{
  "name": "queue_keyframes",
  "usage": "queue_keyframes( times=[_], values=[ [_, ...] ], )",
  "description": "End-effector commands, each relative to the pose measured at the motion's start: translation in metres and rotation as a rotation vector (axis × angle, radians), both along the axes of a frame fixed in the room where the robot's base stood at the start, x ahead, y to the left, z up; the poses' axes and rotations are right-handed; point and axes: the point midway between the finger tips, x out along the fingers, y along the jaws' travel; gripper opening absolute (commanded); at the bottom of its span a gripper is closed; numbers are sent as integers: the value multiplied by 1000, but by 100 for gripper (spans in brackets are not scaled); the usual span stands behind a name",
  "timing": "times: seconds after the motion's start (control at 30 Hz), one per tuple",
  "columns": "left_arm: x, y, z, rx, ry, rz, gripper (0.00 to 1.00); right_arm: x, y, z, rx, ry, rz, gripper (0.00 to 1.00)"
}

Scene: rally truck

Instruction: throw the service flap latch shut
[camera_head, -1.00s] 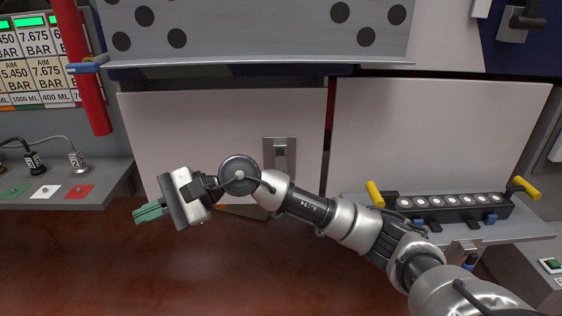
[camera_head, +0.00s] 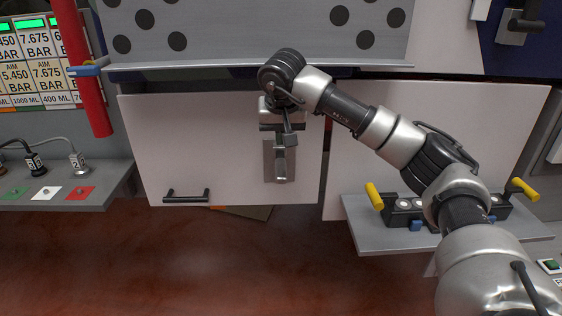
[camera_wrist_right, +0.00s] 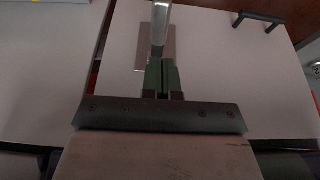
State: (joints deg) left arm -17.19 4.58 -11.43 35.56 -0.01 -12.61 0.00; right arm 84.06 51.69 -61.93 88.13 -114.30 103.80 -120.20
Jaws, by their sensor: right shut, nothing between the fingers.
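The service flap (camera_head: 230,140) is a pale panel hanging below the grey perforated shelf. Its latch (camera_head: 280,162), a metal plate with a lever, is on the flap's right part. My right gripper (camera_head: 289,137) is in front of the top of the latch, with its arm reaching in from the right. In the right wrist view, the green fingers (camera_wrist_right: 163,72) are shut and empty, close to the end of the shiny latch lever (camera_wrist_right: 160,25). I cannot tell whether they touch it. The gripper hides part of the latch. My left gripper is not in view.
A black handle (camera_head: 187,195) is at the flap's lower left. The perforated shelf (camera_head: 240,40) overhangs the flap. A ledge with a black socket strip and yellow handles (camera_head: 375,196) stands to the right. A red tube (camera_head: 88,80) hangs at left. The floor below is open.

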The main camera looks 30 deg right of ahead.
Motion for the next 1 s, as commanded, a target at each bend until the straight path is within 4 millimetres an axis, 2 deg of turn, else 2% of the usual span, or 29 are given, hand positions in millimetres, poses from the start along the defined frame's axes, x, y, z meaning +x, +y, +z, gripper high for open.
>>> queue_keyframes(
  times=[0.2,0.5,0.67,1.0],
  values=[
    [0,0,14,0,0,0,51,14,-9,-44,0,6,-1,0],
    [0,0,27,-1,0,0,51,21,-13,-85,2,3,0,0],
    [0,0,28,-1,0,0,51,22,-14,-92,0,0,1,0],
    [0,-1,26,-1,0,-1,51,22,-14,-93,1,-2,1,0]
  ],
)
